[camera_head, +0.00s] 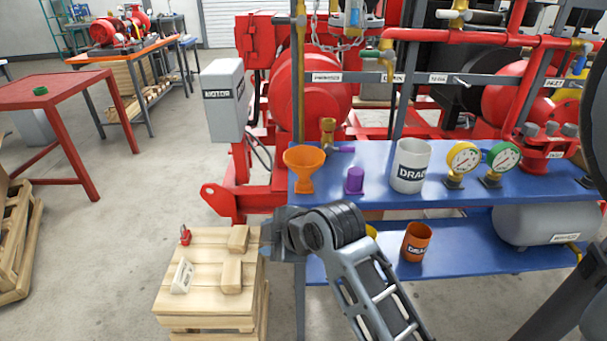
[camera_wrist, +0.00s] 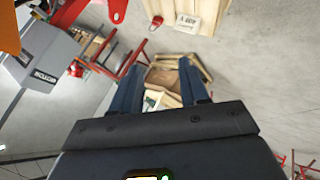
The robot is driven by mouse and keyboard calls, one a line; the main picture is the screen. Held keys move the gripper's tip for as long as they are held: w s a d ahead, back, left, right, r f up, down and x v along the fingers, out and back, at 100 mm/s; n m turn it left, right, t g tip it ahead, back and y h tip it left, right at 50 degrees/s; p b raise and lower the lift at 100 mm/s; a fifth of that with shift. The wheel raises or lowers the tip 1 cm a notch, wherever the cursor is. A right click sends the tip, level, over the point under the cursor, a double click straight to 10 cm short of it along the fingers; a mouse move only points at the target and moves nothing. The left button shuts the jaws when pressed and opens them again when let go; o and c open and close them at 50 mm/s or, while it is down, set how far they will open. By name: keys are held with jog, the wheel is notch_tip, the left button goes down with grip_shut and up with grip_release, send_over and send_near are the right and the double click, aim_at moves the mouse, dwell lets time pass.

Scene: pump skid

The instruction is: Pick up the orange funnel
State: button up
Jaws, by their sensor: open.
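The orange funnel (camera_head: 304,168) stands on the left end of the blue upper shelf (camera_head: 374,153), wide mouth up. My gripper (camera_wrist: 158,72) is open, with nothing between its two dark blue fingers in the wrist view. In the head view my wrist is in front of the shelf's left end, below the funnel and apart from it; the fingers are mostly hidden there. An orange surface (camera_wrist: 9,28), cut off at the upper left edge of the wrist view, looks like part of the funnel.
A brass valve (camera_head: 327,133) is behind the funnel. An orange cup (camera_head: 416,241) sits on the lower shelf. A wooden crate (camera_head: 205,270) stands at the left.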

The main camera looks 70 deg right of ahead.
aim_at(314, 166)
jog(key=s+d+r+n+g+p, duration=0.1)
jog(key=s+d+r+n+g, duration=0.15)
jog(key=d+r, duration=0.45)
jog(key=s+d+r+n+g, duration=0.1)
jog(key=s+d+r+n, duration=0.2)
jog(key=d, duration=0.7)
jog(key=shift+m, duration=0.45)
jog(key=shift+w+d+r+p+x, duration=0.1)
jog(key=shift+p+x, duration=0.05)
jog(key=shift+x, duration=1.05)
jog(key=shift+w+d+r+p+x, duration=0.1)
jog(key=shift+x, duration=1.1)
jog(key=shift+w+d+r+p+x, duration=0.1)
jog(key=shift+p+x, duration=0.05)
jog(key=shift+x, duration=1.1)
jog(key=shift+c, duration=0.3)
grip_shut()
